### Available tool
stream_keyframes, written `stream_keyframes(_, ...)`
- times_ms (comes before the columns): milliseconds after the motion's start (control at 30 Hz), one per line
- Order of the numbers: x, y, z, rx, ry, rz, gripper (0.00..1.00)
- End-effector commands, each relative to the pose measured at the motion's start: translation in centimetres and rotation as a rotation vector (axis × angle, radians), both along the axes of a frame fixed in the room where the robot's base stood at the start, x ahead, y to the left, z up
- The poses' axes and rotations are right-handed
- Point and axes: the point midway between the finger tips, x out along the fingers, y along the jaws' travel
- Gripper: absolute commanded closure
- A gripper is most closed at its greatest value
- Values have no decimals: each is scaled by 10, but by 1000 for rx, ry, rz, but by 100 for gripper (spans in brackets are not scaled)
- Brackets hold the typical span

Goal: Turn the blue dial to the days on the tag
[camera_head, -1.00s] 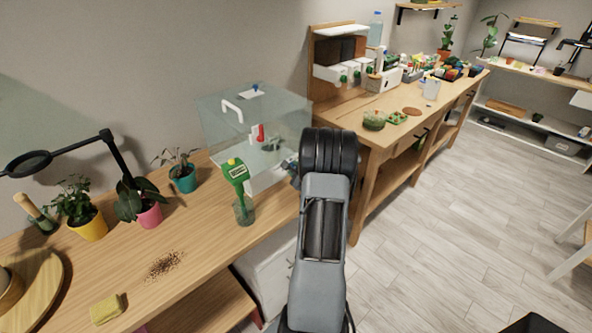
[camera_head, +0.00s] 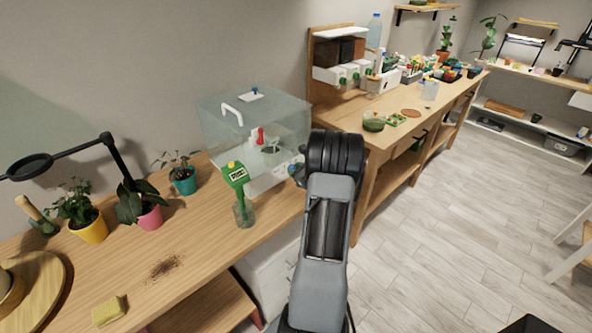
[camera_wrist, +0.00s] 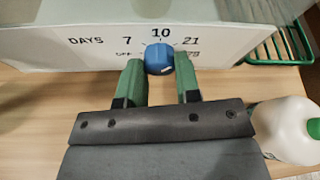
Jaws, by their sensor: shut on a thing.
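The blue dial (camera_wrist: 159,58) is on the white front panel (camera_wrist: 60,45) of a unit, at the top middle of the wrist view. Around it are printed DAYS, 7, 10 and 21, with smaller, partly hidden marks below. A small pale mark shows low on the dial; where it points is unclear. My gripper (camera_wrist: 160,62) has a green finger on each side of the dial and is shut on it. In the head view my arm hides the gripper. I cannot make out a readable days tag in either view.
A clear box (camera_head: 255,125) stands on the white base on the wooden bench. A white bottle (camera_wrist: 287,130) and a green wire rack (camera_wrist: 280,47) are to the right in the wrist view.

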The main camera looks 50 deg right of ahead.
Motion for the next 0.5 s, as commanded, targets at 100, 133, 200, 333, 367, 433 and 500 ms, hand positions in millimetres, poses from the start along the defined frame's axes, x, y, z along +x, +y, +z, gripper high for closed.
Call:
stream_keyframes(100,0,0,0,66,-3,2,93)
stream_keyframes(133,0,0,0,79,-3,1,93)
stream_keyframes(200,-1,0,0,109,-6,0,93)
stream_keyframes(333,-1,0,-1,149,-9,0,93)
stream_keyframes(367,-1,0,-1,157,-9,0,93)
stream_keyframes(433,-1,0,-1,169,-9,1,93)
stream_keyframes(500,-1,0,-2,178,-11,1,93)
